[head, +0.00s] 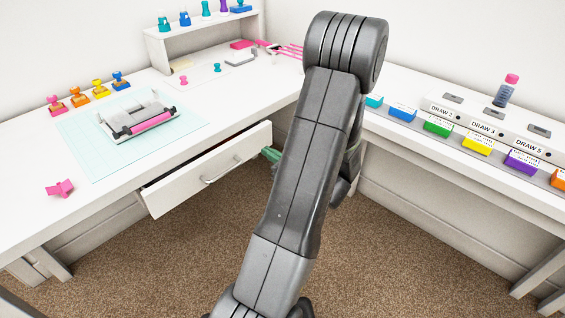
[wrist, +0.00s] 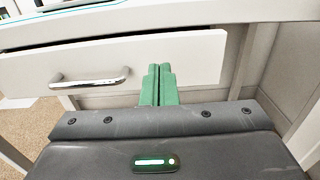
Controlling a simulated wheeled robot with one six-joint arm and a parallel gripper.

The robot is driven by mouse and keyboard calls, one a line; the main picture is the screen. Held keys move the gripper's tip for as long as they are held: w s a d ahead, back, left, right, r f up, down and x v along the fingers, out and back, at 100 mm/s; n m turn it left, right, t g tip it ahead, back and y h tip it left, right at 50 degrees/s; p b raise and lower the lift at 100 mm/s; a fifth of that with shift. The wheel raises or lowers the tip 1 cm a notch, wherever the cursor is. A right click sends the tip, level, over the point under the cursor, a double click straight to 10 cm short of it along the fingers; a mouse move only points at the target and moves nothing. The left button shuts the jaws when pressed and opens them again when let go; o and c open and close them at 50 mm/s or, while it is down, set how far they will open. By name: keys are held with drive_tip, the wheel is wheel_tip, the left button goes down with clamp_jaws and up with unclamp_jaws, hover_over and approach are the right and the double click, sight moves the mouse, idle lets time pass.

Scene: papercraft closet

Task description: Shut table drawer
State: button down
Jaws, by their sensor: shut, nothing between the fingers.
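The table drawer (head: 208,170) is white with a curved metal handle (head: 222,170) and stands partly open below the left table's front edge. In the wrist view the drawer front (wrist: 200,60) spans the upper part, with its handle (wrist: 90,78) left of the fingers and a dark gap above it. My gripper (wrist: 159,72) is shut and empty, its green fingertips in front of the right part of the drawer front. I cannot tell if they touch it. In the head view a bit of the green gripper (head: 271,154) shows by the drawer's right end; my arm hides the rest.
The white left table (head: 210,95) holds a cutting mat (head: 85,135), a grey and pink press (head: 140,118) and several colored stamps. The right table (head: 400,125) carries labeled boxes and a bottle (head: 506,90). Carpeted floor (head: 180,260) is open below the drawer.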

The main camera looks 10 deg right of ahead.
sight(249, 140)
drive_tip(key=shift+b+x, duration=0.45)
drive_tip(key=shift+x, duration=2.65)
drive_tip(key=x, duration=0.4)
drive_tip(key=shift+s+d, duration=0.1)
drive_tip(key=shift+d, duration=0.05)
drive_tip(key=p+v, duration=0.1)
drive_tip(key=v, duration=1.2)
drive_tip(key=shift+s+d, duration=0.2)
drive_tip(key=shift+s, duration=0.05)
